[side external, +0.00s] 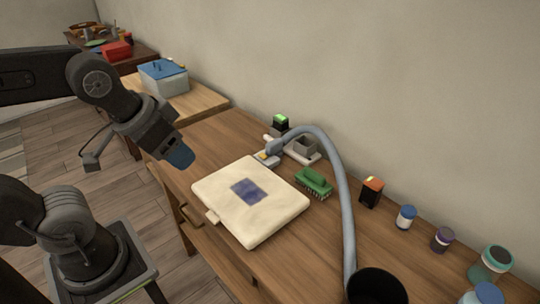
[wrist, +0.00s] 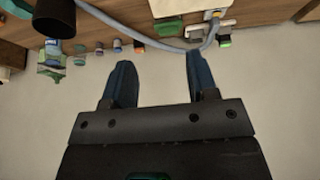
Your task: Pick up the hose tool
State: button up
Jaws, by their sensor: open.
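The hose tool is a grey hose (side external: 342,185) that arches up from a black cylinder at the front right. Its nozzle end (side external: 272,149) sits behind a cream pad, by a white-and-grey holder (side external: 303,147). In the wrist view the hose (wrist: 160,43) curves across the top to its end (wrist: 213,18) near the right finger. My gripper (side external: 181,158) is above the table's left part, left of the nozzle and apart from it. In the wrist view my gripper (wrist: 156,62) is open, with two blue fingers spread and nothing between them.
The cream pad (side external: 222,190) with a blue patch lies on the wooden table. A green brush (side external: 314,182), an orange-topped block (side external: 371,191) and several jars stand right of it. The black cylinder (side external: 376,287) stands in front. A blue-lidded box (side external: 163,79) is at the back left.

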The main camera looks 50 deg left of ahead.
jog(key=shift+o, duration=0.6)
jog(key=w+a+r+g, duration=0.1)
jog(key=w+a+r, duration=0.1)
jog(key=w, duration=0.4)
jog(key=w+a+r, duration=0.1)
jog(key=w+r, duration=0.1)
jog(key=w, duration=0.5)
jog(key=g, duration=0.3)
send_over(270, 143)
jog(key=s, duration=0.1)
jog(key=f, duration=2.7)
jog(key=shift+d+f, duration=0.2)
jog(key=shift+f, duration=0.05)
jog(key=shift+w+a+f, duration=0.1)
jog(key=shift+w+f, duration=0.1)
jog(key=shift+f, duration=0.75)
jog(key=shift+w+f, duration=0.15)
jog(key=shift+f, duration=0.75)
jog(key=shift+w+a+f, duration=0.1)
jog(key=shift+w+f, duration=0.1)
jog(key=shift+f, duration=0.75)
